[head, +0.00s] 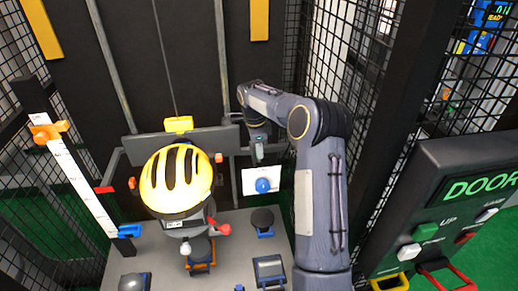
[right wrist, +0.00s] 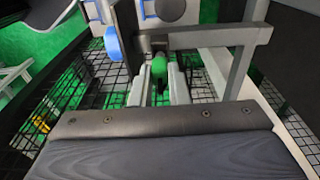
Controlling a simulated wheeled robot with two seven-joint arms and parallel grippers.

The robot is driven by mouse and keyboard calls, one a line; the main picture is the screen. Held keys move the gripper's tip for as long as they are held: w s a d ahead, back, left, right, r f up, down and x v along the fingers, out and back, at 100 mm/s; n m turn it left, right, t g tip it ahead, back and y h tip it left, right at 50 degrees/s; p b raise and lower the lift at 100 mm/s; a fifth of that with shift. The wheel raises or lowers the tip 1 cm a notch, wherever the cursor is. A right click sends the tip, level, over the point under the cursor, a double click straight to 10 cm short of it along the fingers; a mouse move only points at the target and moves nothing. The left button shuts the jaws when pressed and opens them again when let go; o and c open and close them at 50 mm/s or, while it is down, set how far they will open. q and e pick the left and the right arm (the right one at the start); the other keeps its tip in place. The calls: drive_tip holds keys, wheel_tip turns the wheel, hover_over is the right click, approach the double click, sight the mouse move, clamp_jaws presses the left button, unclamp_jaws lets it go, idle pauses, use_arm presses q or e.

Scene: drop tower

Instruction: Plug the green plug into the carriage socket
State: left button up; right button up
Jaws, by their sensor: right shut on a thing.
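My right gripper (head: 258,152) reaches into the tower cage at the upper middle of the head view, above a white plate with a blue knob. In the right wrist view the two pale fingers of my right gripper (right wrist: 159,88) are shut on the green plug (right wrist: 158,68), whose rounded green end shows between them. The grey carriage frame (right wrist: 215,36) lies just beyond the plug. I cannot make out the carriage socket clearly; the fingers and frame crowd that area. My left gripper is not in view.
A dummy head with a yellow helmet (head: 176,178) stands on the grey platform (head: 232,228). The white plate (head: 248,176) carries the blue knob (head: 263,186). A control box (head: 450,205) stands at right. Black mesh walls (head: 330,50) enclose the tower.

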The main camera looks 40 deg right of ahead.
drive_tip(key=shift+f, duration=0.25)
drive_tip(key=shift+f+b, duration=0.85)
drive_tip(key=shift+f, duration=0.25)
drive_tip(key=shift+f, duration=0.25)
drive_tip(key=o, duration=0.8)
drive_tip(key=shift+o, duration=0.2)
drive_tip(key=r, duration=0.5)
drive_tip(key=r+b, duration=0.1)
drive_tip(key=r, duration=0.1)
drive_tip(key=shift+w+a+r, duration=0.25)
drive_tip(key=shift+a+r, duration=0.05)
drive_tip(key=shift+r, duration=0.1)
